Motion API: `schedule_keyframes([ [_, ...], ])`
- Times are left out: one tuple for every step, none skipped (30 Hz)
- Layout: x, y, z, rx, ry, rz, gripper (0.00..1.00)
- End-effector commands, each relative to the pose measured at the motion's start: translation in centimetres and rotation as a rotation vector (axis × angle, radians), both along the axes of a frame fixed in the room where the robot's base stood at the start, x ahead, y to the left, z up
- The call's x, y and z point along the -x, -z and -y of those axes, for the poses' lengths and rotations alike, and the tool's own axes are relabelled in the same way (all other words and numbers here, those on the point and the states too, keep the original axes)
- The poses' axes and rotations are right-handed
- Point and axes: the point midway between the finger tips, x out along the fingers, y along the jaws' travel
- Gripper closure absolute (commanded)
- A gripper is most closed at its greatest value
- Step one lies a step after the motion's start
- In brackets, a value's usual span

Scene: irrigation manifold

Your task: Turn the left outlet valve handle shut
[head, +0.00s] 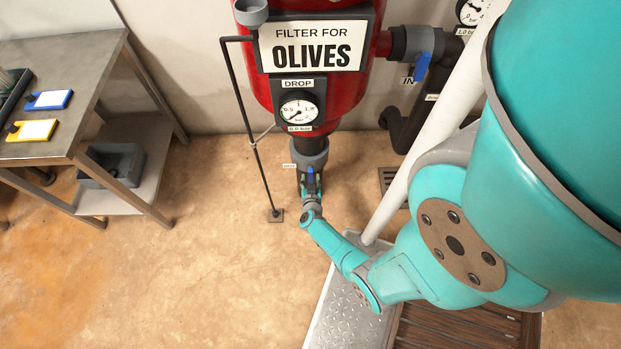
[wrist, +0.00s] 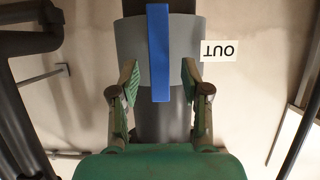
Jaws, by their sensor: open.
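A blue valve handle (head: 311,180) sits on a grey valve below the red filter tank marked OLIVES. In the wrist view the handle (wrist: 160,50) is a flat blue bar in line with the grey valve body (wrist: 188,45), beside an OUT label (wrist: 219,51) that appears upside down. My gripper (wrist: 160,82) is open, one finger on each side of the handle's free end, with a visible gap on both sides. In the head view my gripper (head: 311,193) is at this valve, small and partly covered by my wrist.
A second blue handle (head: 421,67) is on the IN pipe at the upper right. A thin dark standpipe (head: 256,150) rises left of the valve. A metal table (head: 75,65) stands at the left. A white pole (head: 425,140) slants behind my arm.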

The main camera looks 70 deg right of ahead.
Motion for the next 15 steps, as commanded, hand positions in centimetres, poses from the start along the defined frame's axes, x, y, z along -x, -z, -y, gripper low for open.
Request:
schedule_keyframes([
  [-0.13,0.11,0.39,0.0,0.002,-0.001,0.53],
  [-0.16,0.18,0.52,0.0,0.001,0.0,0.53],
  [-0.19,0.28,0.64,-0.001,0.001,-0.001,0.53],
  [-0.22,0.31,0.73,-0.001,0.001,-0.001,0.53],
  [-0.26,0.33,0.8,-0.001,0.001,0.0,0.53],
  [-0.31,0.35,0.86,-0.001,0.001,0.0,0.53],
  [-0.33,0.35,0.89,0.0,0.0,0.001,0.53],
  [-0.35,0.36,0.9,0.0,0.0,0.001,0.53],
  [-0.35,0.36,0.91,0.0,0.0,0.0,0.53],
  [-0.35,0.36,0.91,0.0,0.0,0.0,0.53],
  [-0.35,0.37,0.9,0.0,0.0,0.0,0.53],
  [-0.35,0.36,0.89,0.0,0.0,0.0,0.53],
  [-0.35,0.36,0.89,0.0,0.0,0.0,0.53],
  [-0.35,0.36,0.89,0.0,0.0,0.0,0.53],
  [-0.34,0.36,0.88,0.0,0.0,0.0,0.63],
])
